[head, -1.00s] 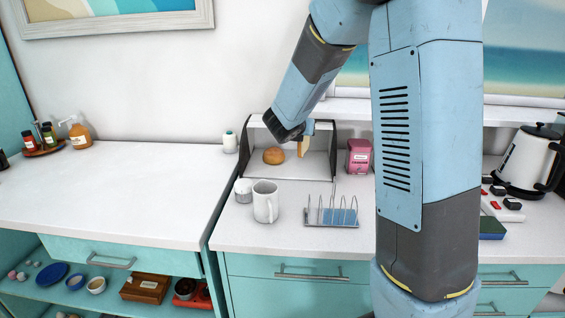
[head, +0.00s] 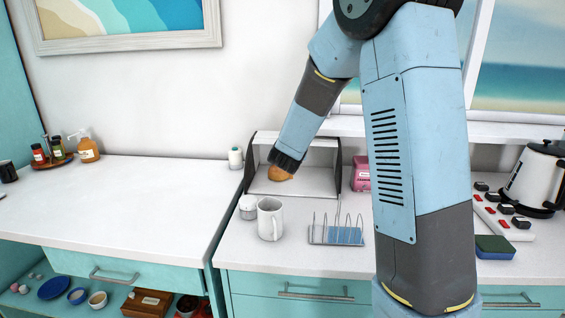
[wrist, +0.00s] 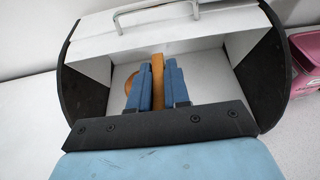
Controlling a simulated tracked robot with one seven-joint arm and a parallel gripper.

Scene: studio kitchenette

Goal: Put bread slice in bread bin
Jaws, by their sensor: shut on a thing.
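The bread bin (head: 322,187) stands open at the back of the right counter, with dark side panels and a white inside. In the wrist view the bin (wrist: 215,62) surrounds the view of my fingers. My gripper (wrist: 157,85) is shut on the bread slice (wrist: 157,72), a thin upright tan piece between the two blue fingers. It points into the bin's opening. A round bun (head: 280,173) sits inside the bin and shows partly behind the left finger in the wrist view (wrist: 132,80). In the head view my arm hides the slice and fingertips.
A white mug (head: 270,219), a small white jar (head: 248,207) and a wire toast rack (head: 338,235) stand in front of the bin. A pink tin (head: 360,173) is right of it. The left counter has wide clear space.

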